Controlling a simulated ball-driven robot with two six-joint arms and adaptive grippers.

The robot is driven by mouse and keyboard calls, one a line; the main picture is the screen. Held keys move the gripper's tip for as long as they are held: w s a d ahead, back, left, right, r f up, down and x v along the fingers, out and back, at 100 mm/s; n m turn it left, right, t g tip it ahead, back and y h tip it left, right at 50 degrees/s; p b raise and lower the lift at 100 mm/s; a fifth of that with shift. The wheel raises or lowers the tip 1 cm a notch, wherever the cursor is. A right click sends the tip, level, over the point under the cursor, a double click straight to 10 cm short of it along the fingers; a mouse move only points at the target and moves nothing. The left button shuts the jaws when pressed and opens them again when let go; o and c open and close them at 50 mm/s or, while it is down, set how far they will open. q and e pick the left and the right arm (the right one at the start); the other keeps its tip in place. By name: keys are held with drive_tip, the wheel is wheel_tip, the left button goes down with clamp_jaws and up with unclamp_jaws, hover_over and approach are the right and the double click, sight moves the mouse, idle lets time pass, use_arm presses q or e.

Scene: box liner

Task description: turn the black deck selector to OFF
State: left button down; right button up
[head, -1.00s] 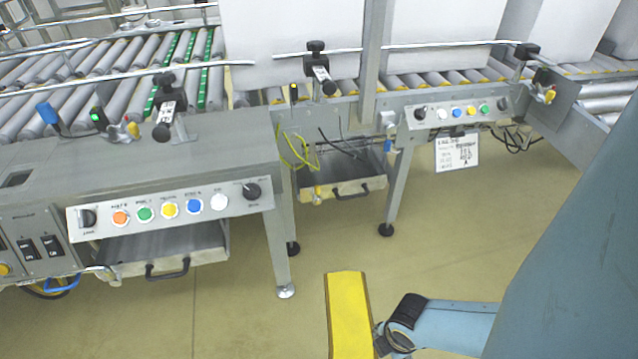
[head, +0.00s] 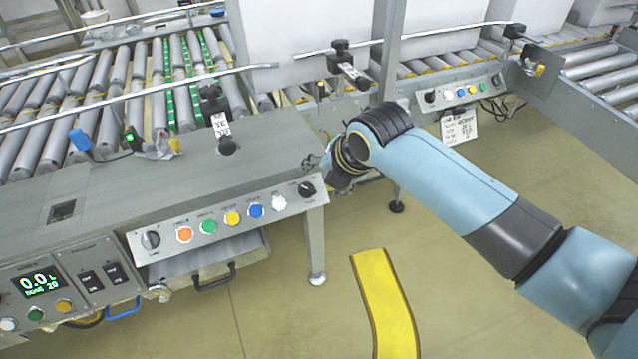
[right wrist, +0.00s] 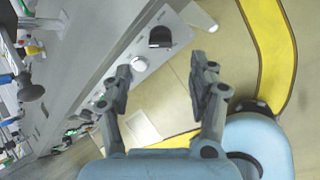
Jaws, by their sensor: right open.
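The near control panel (head: 225,220) has a black selector knob (head: 307,189) at its right end and another black knob (head: 150,240) at its left end. Their labels are too small to read. My right gripper (head: 318,163) is beside the panel's right end, apart from the right-hand knob. In the right wrist view, my right gripper (right wrist: 162,66) is open and empty. A black knob (right wrist: 160,37) shows just beyond the gap between its fingers, with a white button (right wrist: 139,63) near the left finger. My left gripper is not in view.
Orange (head: 185,234), green (head: 209,227), yellow (head: 232,218) and blue (head: 256,210) buttons line the panel between the knobs. A display unit (head: 40,283) stands at left. A second panel (head: 462,92) is farther back. The floor in front is clear, with a yellow stripe (head: 385,305).

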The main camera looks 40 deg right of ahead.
sight(309, 188)
drive_tip(key=b+x, duration=0.2)
drive_tip(key=x, duration=0.6)
drive_tip(key=shift+s+a+f, duration=0.1)
drive_tip(key=shift+a, duration=0.05)
drive_tip(key=shift+w+f+b, duration=0.35)
drive_tip(key=shift+w+f, duration=0.05)
drive_tip(key=shift+f, duration=0.1)
drive_tip(key=c, duration=1.1)
drive_tip(key=shift+c, duration=0.2)
